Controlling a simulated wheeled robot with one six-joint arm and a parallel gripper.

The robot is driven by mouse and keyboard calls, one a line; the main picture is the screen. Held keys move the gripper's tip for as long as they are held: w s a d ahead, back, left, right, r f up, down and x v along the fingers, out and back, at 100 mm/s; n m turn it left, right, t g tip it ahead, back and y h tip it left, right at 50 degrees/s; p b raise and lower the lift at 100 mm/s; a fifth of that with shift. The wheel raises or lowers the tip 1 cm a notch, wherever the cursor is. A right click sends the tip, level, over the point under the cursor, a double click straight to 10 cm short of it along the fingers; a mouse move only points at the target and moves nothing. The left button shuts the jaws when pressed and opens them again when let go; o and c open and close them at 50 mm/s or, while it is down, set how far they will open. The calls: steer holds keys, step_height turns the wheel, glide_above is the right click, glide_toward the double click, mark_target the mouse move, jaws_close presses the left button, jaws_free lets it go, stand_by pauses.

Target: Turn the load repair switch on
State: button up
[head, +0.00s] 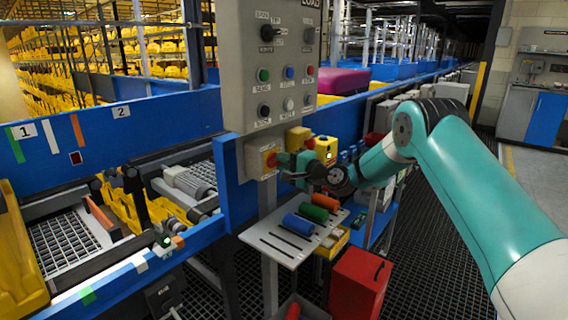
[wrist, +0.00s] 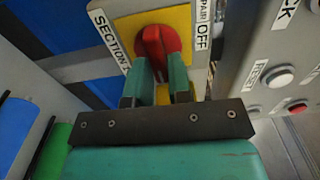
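The bar points down toward the gripper. In the head view my gripper (head: 281,160) meets the switch from the right.
The grey control panel (head: 240,60) with several buttons rises just above. A yellow box (head: 326,150) stands close to my wrist. A shelf (head: 290,245) with blue, green and orange cylinders sits below. The blue conveyor rail (head: 180,110) runs left.

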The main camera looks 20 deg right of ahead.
steer(key=o, duration=0.3)
steer(key=shift+d, duration=0.1)
steer(key=b+v, duration=0.4)
steer(key=v, duration=1.3)
steer(key=shift+s, duration=0.2)
